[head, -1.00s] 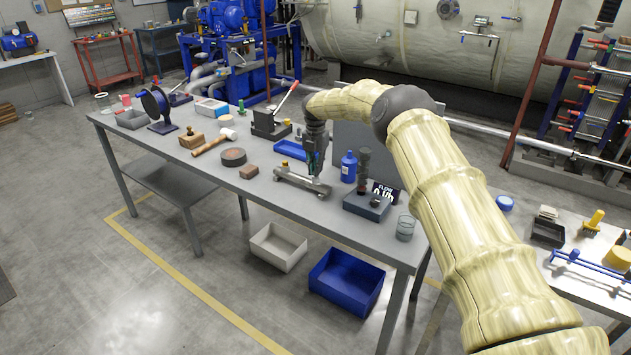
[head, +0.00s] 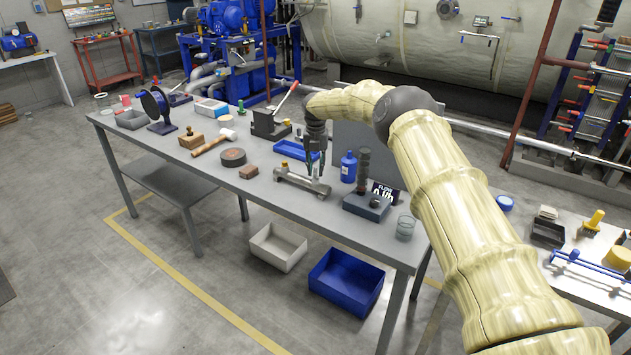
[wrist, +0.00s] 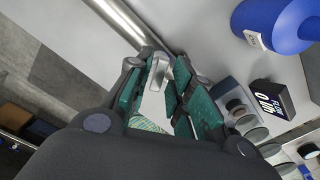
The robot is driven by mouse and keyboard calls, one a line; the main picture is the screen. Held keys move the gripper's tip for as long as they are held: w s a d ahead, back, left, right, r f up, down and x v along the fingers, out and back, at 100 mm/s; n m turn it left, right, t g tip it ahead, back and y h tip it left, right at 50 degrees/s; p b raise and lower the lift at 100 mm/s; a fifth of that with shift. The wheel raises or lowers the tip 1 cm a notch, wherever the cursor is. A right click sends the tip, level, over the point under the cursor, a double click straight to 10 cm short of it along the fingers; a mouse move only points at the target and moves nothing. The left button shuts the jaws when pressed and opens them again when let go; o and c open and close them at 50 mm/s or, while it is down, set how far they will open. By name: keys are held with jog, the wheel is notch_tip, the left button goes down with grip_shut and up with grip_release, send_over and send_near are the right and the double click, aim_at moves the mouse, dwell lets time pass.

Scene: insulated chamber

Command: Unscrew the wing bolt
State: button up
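A grey metal bar-shaped fixture (head: 290,179) lies on the workbench, and its bright edge also shows in the wrist view (wrist: 122,22). My gripper (head: 316,174) points down over its right part. In the wrist view my gripper (wrist: 168,68) has green-padded fingers apart, with a visible gap between them. A small silver piece (wrist: 157,74), which looks like the wing bolt, stands between the fingertips, close to the left finger. Its lower part and any contact with the pads are hard to make out. In the head view the fingers hide the bolt.
A blue bottle (head: 348,167) and a grey block with a dark knob and display (head: 367,204) stand close on the right. A blue tray (head: 296,150) lies behind. A glass (head: 405,228) stands near the bench's right end. A brown block (head: 249,172) sits left.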

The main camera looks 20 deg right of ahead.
aim_at(316, 170)
jog(key=shift+r, duration=0.1)
jog(key=shift+r+p, duration=1.1)
jog(key=shift+r, duration=1.3)
jog(key=shift+m, duration=0.3)
